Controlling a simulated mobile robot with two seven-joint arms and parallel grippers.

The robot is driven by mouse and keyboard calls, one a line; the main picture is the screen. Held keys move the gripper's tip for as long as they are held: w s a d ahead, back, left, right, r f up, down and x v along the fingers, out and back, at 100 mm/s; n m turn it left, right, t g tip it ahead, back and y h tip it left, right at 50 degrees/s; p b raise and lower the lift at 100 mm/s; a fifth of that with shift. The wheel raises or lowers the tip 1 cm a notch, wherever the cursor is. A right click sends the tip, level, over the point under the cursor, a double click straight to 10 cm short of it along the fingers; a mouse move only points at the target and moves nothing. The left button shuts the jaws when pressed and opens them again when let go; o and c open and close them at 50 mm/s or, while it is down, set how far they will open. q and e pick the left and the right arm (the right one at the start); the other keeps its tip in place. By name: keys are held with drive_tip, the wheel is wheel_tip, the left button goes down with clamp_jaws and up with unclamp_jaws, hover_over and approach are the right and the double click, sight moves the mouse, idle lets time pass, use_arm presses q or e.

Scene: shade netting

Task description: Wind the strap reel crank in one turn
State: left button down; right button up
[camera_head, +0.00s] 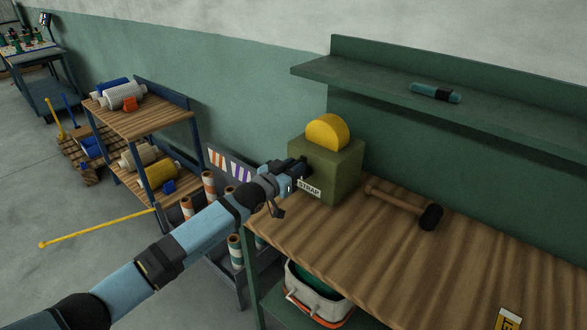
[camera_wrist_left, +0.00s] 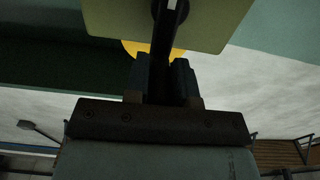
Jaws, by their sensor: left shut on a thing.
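The strap reel is an olive green box (camera_head: 340,168) with a yellow disc (camera_head: 328,131) rising from its top and a white STRAP label (camera_head: 309,189) on its front. It stands at the left end of the wooden workbench. My left gripper (camera_head: 299,170) is at the box's left face, shut on the crank. In the left wrist view the dark crank (camera_wrist_left: 162,55) runs from the olive box (camera_wrist_left: 215,22) down between the jaws of the left gripper (camera_wrist_left: 165,84). In the head view the gripper hides most of the crank. My right gripper is not in view.
A mallet (camera_head: 402,203) lies on the bench (camera_head: 350,245) right of the box. A teal cylinder (camera_head: 435,93) lies on the shelf above. A rack with striped rolls (camera_head: 209,186) stands below my left arm. A bucket (camera_head: 318,300) sits under the bench. A rolls cart (camera_head: 150,125) is farther left.

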use_arm(q)
drive_tip(key=shift+f, duration=0.2)
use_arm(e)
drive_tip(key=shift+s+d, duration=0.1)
use_arm(q)
drive_tip(key=c, duration=1)
unclamp_jaws()
drive_tip(key=shift+r, duration=0.1)
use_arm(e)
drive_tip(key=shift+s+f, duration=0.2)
use_arm(q)
drive_tip(key=shift+s, duration=0.1)
drive_tip(key=v, duration=1.3)
drive_tip(key=shift+s+a, duration=0.25)
drive_tip(key=shift+s, duration=0.05)
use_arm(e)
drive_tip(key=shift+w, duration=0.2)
